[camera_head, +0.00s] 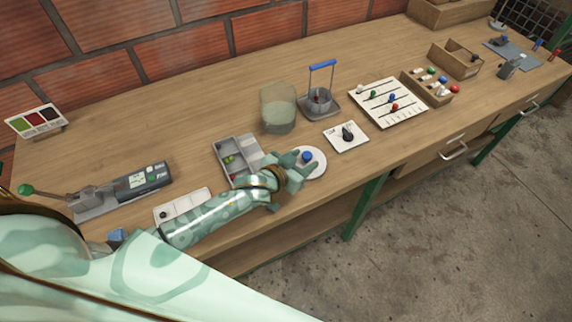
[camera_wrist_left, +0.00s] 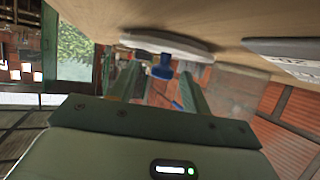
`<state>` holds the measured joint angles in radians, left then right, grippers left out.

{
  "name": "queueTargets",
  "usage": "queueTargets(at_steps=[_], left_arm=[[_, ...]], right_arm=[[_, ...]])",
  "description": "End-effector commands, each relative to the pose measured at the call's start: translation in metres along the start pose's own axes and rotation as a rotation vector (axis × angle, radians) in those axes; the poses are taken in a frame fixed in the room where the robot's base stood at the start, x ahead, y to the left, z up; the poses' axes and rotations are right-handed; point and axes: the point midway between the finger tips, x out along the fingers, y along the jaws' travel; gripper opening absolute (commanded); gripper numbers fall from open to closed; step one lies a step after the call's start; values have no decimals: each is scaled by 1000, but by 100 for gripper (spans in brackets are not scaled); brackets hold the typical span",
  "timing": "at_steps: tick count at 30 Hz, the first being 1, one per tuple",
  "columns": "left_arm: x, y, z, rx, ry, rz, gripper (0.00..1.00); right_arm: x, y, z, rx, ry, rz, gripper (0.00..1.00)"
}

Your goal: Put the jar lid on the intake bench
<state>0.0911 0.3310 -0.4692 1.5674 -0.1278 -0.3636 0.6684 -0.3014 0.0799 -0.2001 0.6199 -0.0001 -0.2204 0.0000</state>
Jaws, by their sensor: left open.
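The jar lid (camera_head: 317,167) is a white round disc with a blue knob, lying on the wooden intake bench (camera_head: 232,82) near its front edge. My left gripper (camera_head: 299,165) reaches in from the left, open, with its fingers at the knob. In the left wrist view, which is turned over, the lid (camera_wrist_left: 165,42) shows with its blue knob (camera_wrist_left: 162,68) between the tips of the open gripper (camera_wrist_left: 160,82). I cannot tell whether a finger touches the knob. An open greenish glass jar (camera_head: 278,110) stands behind the lid. My right gripper is not in view.
A grey compartment tray (camera_head: 218,150) and a white strip (camera_head: 182,206) lie close to my left arm. A white plate with a black knob (camera_head: 346,136) and a blue-handled basket (camera_head: 320,100) stand right of the lid. Bare bench top lies left of the jar.

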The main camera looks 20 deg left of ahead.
Motion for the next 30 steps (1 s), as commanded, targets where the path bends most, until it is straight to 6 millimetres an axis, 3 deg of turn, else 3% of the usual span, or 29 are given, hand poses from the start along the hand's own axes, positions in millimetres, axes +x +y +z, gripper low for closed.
queueTargets(at_steps=[6, 12, 18, 30], left_arm=[[-58, -1, -4, 1, 0, -3, 48], [-97, -2, -4, 2, 4, -4, 48], [-112, -2, -4, 3, 6, -5, 48], [-112, -2, -4, 3, 8, -5, 48]], right_arm=[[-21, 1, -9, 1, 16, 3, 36], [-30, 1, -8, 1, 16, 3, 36], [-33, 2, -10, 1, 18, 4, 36], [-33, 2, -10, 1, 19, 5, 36]])
